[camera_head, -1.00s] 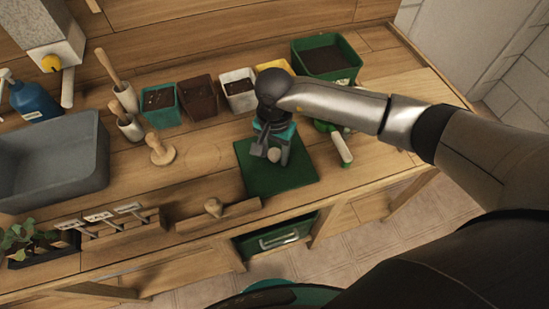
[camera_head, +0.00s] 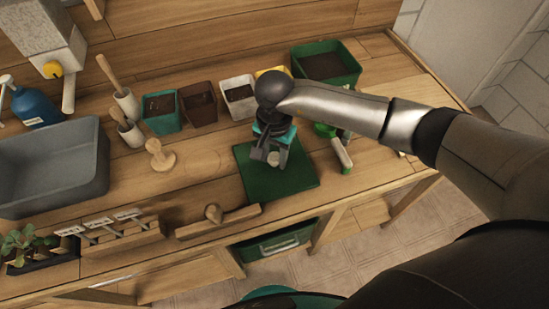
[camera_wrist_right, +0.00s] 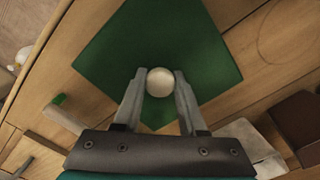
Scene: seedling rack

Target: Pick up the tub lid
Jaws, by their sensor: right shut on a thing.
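The tub lid (camera_head: 298,182) is a dark green square panel with a round pale knob (camera_head: 274,158) on top. It lies flat at the front of the wooden bench; I cannot tell any gap beneath it. My right gripper (camera_head: 267,154) reaches down over it and is shut on the knob. In the right wrist view the knob (camera_wrist_right: 160,82) sits between the two fingertips, with the green lid (camera_wrist_right: 200,45) around it. My left gripper is not in view.
A green-handled tool (camera_head: 341,155) lies right of the lid. A wooden block with a knob (camera_head: 217,221) is at its front left. Several pots stand behind, including a large green planter (camera_head: 325,65). A grey basin (camera_head: 50,170) is at the left.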

